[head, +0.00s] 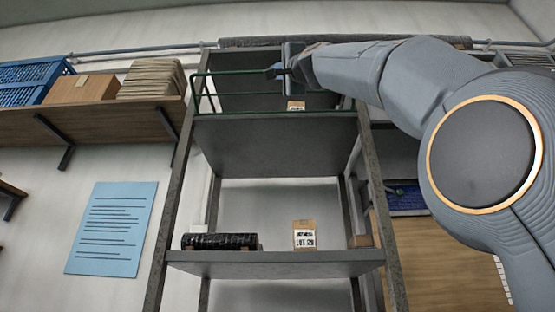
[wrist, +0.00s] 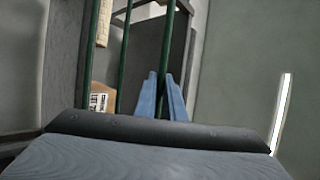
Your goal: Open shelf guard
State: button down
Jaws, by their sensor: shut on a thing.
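The shelf guard (head: 232,71) is a green wire rail across the front of the upper shelf (head: 275,140). It stands upright above the shelf's edge. My gripper (head: 272,72) reaches in from the right and is shut on the guard's top bar, right of its middle. In the wrist view my blue fingers (wrist: 163,82) close around a green bar of the guard (wrist: 168,45). The exact contact is partly hidden by the fingers.
A small labelled box (head: 296,105) sits on the upper shelf behind the guard. The lower shelf (head: 275,262) holds a black bundle (head: 220,241) and a labelled carton (head: 304,235). A wooden wall shelf (head: 90,122) with a blue crate (head: 28,80) is at left.

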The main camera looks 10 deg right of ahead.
jog(key=shift+s+a+f+b, duration=0.1)
jog(key=shift+s+f+b, duration=0.1)
jog(key=shift+f+b, duration=0.55)
jog(key=shift+f+h, duration=0.15)
jog(key=shift+h, duration=0.15)
jog(key=c, duration=1.8)
grip_release()
jog(key=shift+c, duration=0.2)
jog(key=shift+s, duration=0.1)
jog(key=b+v, duration=0.5)
jog(key=v, duration=0.2)
jog(key=shift+s+f, duration=0.2)
jog(key=shift+f, duration=0.1)
